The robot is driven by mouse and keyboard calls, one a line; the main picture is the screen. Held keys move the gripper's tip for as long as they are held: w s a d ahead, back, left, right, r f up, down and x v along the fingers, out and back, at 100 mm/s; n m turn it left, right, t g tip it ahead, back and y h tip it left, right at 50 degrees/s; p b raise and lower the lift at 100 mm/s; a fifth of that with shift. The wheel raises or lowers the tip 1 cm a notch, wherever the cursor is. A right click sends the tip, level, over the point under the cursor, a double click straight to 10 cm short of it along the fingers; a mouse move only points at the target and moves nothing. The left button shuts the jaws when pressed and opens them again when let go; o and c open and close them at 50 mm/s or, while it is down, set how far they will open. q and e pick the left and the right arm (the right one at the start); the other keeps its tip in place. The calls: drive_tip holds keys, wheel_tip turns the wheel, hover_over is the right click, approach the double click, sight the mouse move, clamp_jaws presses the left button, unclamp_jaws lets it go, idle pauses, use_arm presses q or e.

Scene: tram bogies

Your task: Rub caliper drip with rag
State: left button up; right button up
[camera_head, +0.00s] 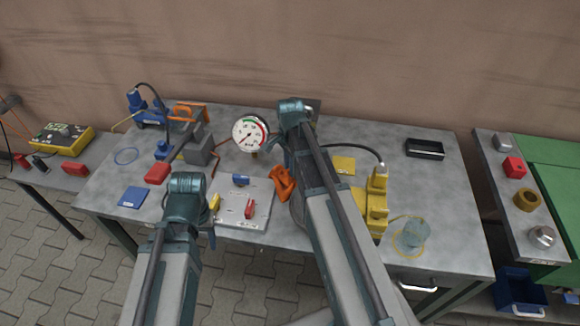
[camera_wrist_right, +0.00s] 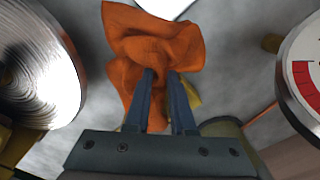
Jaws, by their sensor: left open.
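An orange rag (camera_head: 282,183) is bunched beside the pale plate (camera_head: 236,214) on the bench. In the right wrist view the rag (camera_wrist_right: 160,40) fills the space at the fingertips of my right gripper (camera_wrist_right: 162,76). The fingers are close together with cloth around their tips. In the head view my right arm hides most of that gripper. My left gripper (camera_head: 208,222) is open near the plate's left edge, its fingers partly hidden. A grey block (camera_head: 199,149), possibly the caliper, stands at the back left. I cannot make out a drip.
A round gauge (camera_head: 250,134) stands behind the plate. A yellow unit (camera_head: 377,204) with a hose and a clear jar (camera_head: 411,234) are at the right. A red block (camera_head: 157,173) and blue pad (camera_head: 132,197) lie at the left. A black tray (camera_head: 425,148) sits back right.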

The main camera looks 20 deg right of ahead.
drive_tip(key=o, duration=1.1)
drive_tip(key=shift+w, duration=0.2)
drive_tip(key=shift+c, duration=0.6)
drive_tip(key=shift+a, duration=0.1)
drive_tip(key=c, duration=1)
clamp_jaws()
drive_tip(key=shift+s, duration=0.2)
